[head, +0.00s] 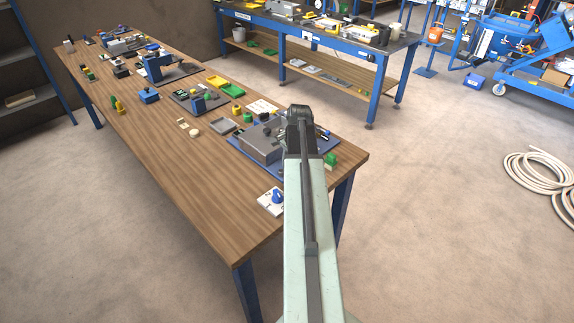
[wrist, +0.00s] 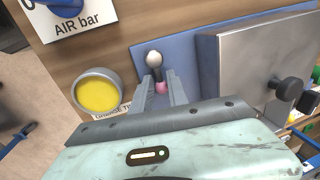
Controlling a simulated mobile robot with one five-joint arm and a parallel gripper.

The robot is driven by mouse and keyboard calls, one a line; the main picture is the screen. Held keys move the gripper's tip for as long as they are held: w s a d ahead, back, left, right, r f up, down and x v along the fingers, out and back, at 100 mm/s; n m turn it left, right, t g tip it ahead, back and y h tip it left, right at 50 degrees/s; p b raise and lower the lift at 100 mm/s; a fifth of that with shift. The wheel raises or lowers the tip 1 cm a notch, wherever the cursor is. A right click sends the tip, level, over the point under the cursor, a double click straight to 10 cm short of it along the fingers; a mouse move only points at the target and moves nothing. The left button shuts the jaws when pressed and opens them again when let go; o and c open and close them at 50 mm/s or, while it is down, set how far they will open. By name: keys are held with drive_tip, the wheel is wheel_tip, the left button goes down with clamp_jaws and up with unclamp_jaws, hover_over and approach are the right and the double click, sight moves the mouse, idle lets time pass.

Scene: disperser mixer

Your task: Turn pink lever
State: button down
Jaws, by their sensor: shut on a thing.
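The pink lever (wrist: 162,87) shows in the wrist view as a short pink piece with a dark stem and a pale round knob (wrist: 154,59). It stands at the blue base plate (wrist: 190,27), left of the grey metal box (wrist: 235,65). My gripper (wrist: 160,82) has its two grey fingers on either side of the lever and is shut on it; the knob sticks out past the fingertips. The lower part of the lever is hidden by my gripper. In the head view, my arm covers the lever and the fingers.
A grey cup with a yellow top (wrist: 97,94) is close on the left of my fingers. A white "AIR bar" panel (wrist: 80,22) with a blue knob is beyond it. A black knob (wrist: 288,90) juts from the box. More devices line the wooden bench (head: 190,165).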

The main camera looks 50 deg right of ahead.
drive_tip(key=shift+d, duration=0.15)
drive_tip(key=c, duration=1.3)
unclamp_jaws()
drive_tip(key=shift+r, duration=0.15)
wheel_tip(320, 180, up, 7)
drive_tip(key=s+p, duration=0.1)
drive_tip(key=p, duration=0.6)
drive_tip(key=shift+s+r+p, duration=0.2)
drive_tip(key=shift+s+p, duration=0.05)
drive_tip(key=shift+p, duration=0.05)
